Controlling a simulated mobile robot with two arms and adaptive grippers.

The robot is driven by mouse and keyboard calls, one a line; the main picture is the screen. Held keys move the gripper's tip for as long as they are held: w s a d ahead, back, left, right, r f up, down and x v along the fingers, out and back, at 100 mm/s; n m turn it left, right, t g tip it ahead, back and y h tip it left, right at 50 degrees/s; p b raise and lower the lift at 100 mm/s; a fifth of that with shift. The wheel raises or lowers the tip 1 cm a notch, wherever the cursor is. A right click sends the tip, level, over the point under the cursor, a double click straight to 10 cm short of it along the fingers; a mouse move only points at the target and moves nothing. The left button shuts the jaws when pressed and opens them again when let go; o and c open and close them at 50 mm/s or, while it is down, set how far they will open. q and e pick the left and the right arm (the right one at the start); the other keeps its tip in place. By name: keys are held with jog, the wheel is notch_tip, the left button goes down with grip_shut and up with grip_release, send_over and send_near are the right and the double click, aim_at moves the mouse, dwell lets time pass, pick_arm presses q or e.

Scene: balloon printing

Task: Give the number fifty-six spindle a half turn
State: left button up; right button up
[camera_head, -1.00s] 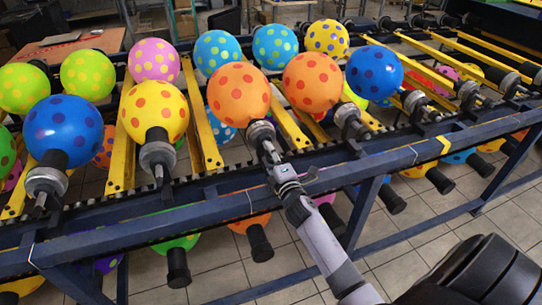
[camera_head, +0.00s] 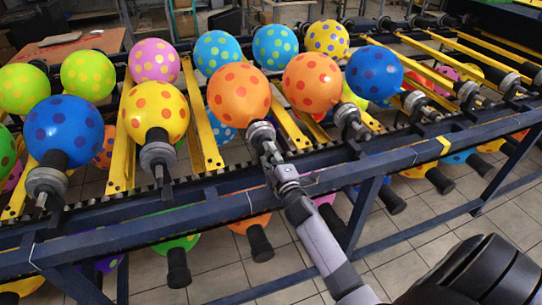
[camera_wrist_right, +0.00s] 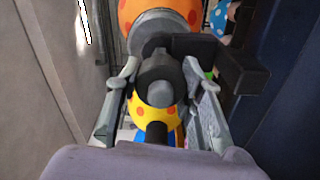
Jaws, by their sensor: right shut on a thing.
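The spindle in my right gripper carries an orange balloon with red dots (camera_head: 239,94) and has a grey disc (camera_head: 260,134) at the balloon's neck. I cannot read a number on it. My right gripper (camera_head: 271,157) is at the near end of this spindle, at the rack's front rail. In the right wrist view its two fingers stand on either side of the dark spindle end (camera_wrist_right: 160,72), and the gripper is shut on it. The orange balloon (camera_wrist_right: 150,10) shows beyond. My left gripper is not in view.
A yellow balloon (camera_head: 155,112) on its spindle is to the left, and another orange balloon (camera_head: 312,82) is close to the right. The blue front rail (camera_head: 130,219) runs below my gripper. More balloons hang under the rack. Tiled floor is open in front.

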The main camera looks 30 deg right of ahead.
jog(key=o, duration=1.2)
jog(key=shift+s+f, duration=0.1)
jog(key=shift+s, duration=0.05)
jog(key=v, duration=1.1)
jog(key=shift+s+a, duration=0.2)
jog(key=shift+s, duration=0.15)
jog(key=shift+s, duration=0.1)
